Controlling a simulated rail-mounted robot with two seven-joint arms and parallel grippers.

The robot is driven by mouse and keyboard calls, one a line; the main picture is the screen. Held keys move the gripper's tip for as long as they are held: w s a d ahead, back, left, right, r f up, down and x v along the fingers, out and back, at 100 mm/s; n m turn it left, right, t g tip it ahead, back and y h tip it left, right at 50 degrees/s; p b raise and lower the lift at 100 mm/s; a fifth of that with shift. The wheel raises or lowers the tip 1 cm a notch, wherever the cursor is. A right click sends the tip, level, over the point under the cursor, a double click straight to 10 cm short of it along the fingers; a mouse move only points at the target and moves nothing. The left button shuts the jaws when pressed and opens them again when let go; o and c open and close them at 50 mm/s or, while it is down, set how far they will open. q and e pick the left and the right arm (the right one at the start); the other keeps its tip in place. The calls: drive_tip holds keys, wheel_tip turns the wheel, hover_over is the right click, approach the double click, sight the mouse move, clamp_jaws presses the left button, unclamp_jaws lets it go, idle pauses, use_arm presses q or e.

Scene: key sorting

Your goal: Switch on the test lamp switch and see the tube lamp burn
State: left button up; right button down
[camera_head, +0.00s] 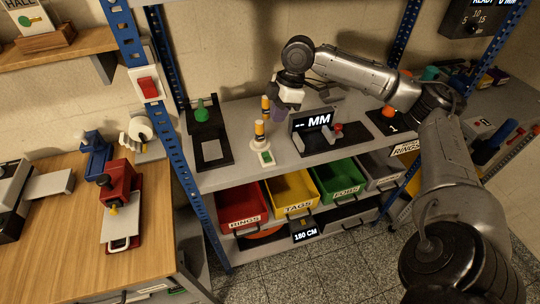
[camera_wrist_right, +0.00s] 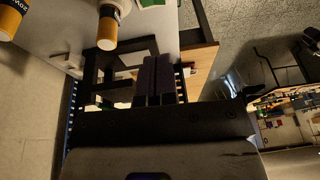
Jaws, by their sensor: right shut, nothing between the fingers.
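A small white switch box with a green face (camera_head: 266,157) stands near the front edge of the grey shelf. I cannot tell for sure which one is the tube lamp, and neither shows a clear glow. My right gripper (camera_head: 286,107) is shut and empty, above the shelf to the right of the cylinders. In the right wrist view its dark fingers (camera_wrist_right: 154,82) are together, with an orange-ended cylinder (camera_wrist_right: 108,27) beside them.
A red switch on a white plate (camera_head: 147,88) is fixed to the blue post. A display reading MM (camera_head: 314,123) stands right of the cylinders, a black stand with a green knob (camera_head: 204,112) left. Red, yellow and green bins (camera_head: 243,207) sit below the shelf.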

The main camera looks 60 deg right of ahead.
sight(267, 159)
idle(0.4)
drive_tip(key=p+x, duration=0.1)
drive_tip(key=x, duration=0.7)
drive_tip(key=p+x, duration=0.1)
drive_tip(key=x, duration=0.3)
drive_tip(key=shift+s+d+f+p, duration=0.15)
drive_tip(key=shift+s+f+p, duration=0.15)
drive_tip(key=shift+s, duration=0.1)
drive_tip(key=shift+f, duration=0.75)
